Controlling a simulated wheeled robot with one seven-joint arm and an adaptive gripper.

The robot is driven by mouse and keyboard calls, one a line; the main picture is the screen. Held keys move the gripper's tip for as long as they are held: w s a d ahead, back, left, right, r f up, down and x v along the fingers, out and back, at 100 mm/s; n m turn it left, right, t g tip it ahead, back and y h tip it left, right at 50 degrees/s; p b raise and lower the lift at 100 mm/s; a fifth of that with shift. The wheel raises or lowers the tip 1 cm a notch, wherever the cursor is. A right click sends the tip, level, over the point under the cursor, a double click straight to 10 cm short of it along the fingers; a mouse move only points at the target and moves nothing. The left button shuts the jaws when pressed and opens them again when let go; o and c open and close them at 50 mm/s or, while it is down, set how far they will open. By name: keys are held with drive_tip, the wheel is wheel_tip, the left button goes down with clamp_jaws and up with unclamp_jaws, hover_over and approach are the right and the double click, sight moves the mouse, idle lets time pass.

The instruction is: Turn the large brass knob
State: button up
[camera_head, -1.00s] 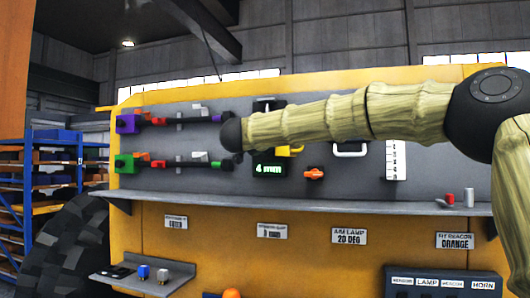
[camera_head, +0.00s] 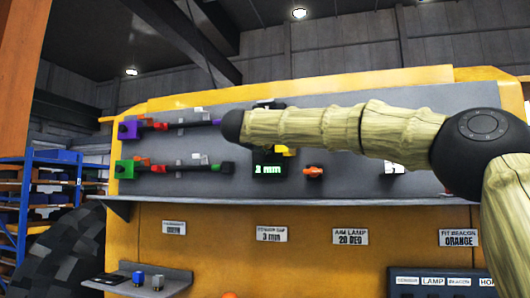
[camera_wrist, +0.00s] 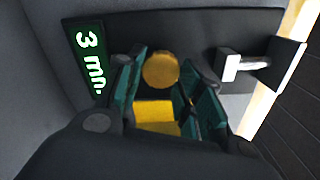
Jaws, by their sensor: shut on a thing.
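The large brass knob (camera_wrist: 161,70) shows as a round golden face between the teal fingers of my gripper (camera_wrist: 166,90) in the wrist view. The fingers are shut on it from both sides. A yellow block (camera_wrist: 156,115) shows below the round face, also between the fingers. A green-lit display (camera_wrist: 90,58) left of the knob reads 3 mm; it also shows in the head view (camera_head: 267,170), less clearly. In the head view my forearm crosses in front of the panel and hides the knob and most of my gripper.
A grey panel (camera_head: 350,182) on a yellow machine carries red-tipped and purple and green fittings at left, and an orange knob (camera_head: 314,171). Below is a plate (camera_head: 271,235) reading 3 mm. A small shelf (camera_head: 175,283) juts out at lower left.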

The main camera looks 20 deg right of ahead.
drive_tip(key=shift+m+b, duration=1.3)
drive_tip(key=shift+m, duration=0.4)
drive_tip(key=shift+r, duration=0.15)
drive_tip(key=o, duration=1)
drive_tip(key=shift+w, duration=0.1)
drive_tip(key=v, duration=1.2)
